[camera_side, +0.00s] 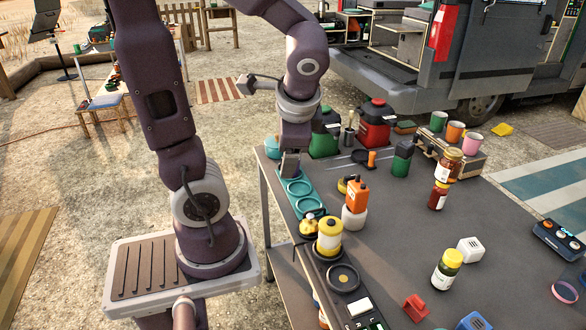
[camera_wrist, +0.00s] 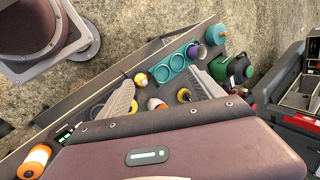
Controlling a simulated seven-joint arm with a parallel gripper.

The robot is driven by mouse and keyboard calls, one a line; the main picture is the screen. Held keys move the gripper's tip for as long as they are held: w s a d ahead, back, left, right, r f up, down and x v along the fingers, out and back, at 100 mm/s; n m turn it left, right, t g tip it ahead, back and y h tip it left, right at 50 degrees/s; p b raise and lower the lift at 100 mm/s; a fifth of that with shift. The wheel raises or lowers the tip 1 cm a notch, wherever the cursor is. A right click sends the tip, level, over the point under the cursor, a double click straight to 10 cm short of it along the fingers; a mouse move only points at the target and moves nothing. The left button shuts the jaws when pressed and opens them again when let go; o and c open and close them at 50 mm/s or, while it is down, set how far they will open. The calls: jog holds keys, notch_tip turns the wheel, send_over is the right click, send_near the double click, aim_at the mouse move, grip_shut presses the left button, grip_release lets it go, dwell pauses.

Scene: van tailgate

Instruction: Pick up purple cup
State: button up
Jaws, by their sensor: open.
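The purple cup (camera_wrist: 197,51) sits in a round holder of the teal tray (camera_wrist: 168,72), beside a teal cup (camera_wrist: 216,35), in the wrist view. In the side view the teal tray (camera_side: 309,201) lies along the table's left edge, with the teal cup (camera_side: 272,148) at its far end. There my gripper hides most or all of the purple cup. My gripper (camera_side: 290,167) points down over the far part of the tray. In the wrist view my gripper (camera_wrist: 162,80) is open and empty, its fingers spread apart, with the purple cup beyond the right fingertip.
A green canister (camera_side: 323,139) and red canister (camera_side: 374,127) stand beyond the tray. A yellow-and-white jar (camera_side: 329,236) and an orange bottle (camera_side: 357,195) stand nearer. Green, orange and pink cups stand at the back right. The grey table (camera_side: 395,240) has bare room in its middle.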

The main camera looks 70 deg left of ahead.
jog(key=w+a+f+m+g+y, duration=0.1)
jog(key=w+a+f+m+y, duration=0.2)
jog(key=a, duration=0.4)
jog(key=w+a+f+m+y, duration=0.2)
jog(key=a+f+m, duration=0.1)
jog(key=a+m, duration=0.25)
jog(key=w+a+f+m+g+y, duration=0.1)
jog(key=w+a+f+m+y, duration=0.15)
jog(key=a, duration=0.45)
jog(key=a+f+m, duration=0.1)
jog(key=f, duration=0.3)
jog(key=w+a+f+m+t, duration=0.1)
jog(key=f+m, duration=0.1)
jog(key=f, duration=0.2)
jog(key=w+a+f+m+t, duration=0.1)
jog(key=f, duration=0.3)
jog(key=shift+a+f+m, duration=0.1)
jog(key=shift+a+m, duration=0.1)
jog(key=shift+m, duration=0.2)
jog(key=x, duration=0.5)
jog(key=shift+f, duration=0.1)
jog(key=c, duration=1.5)
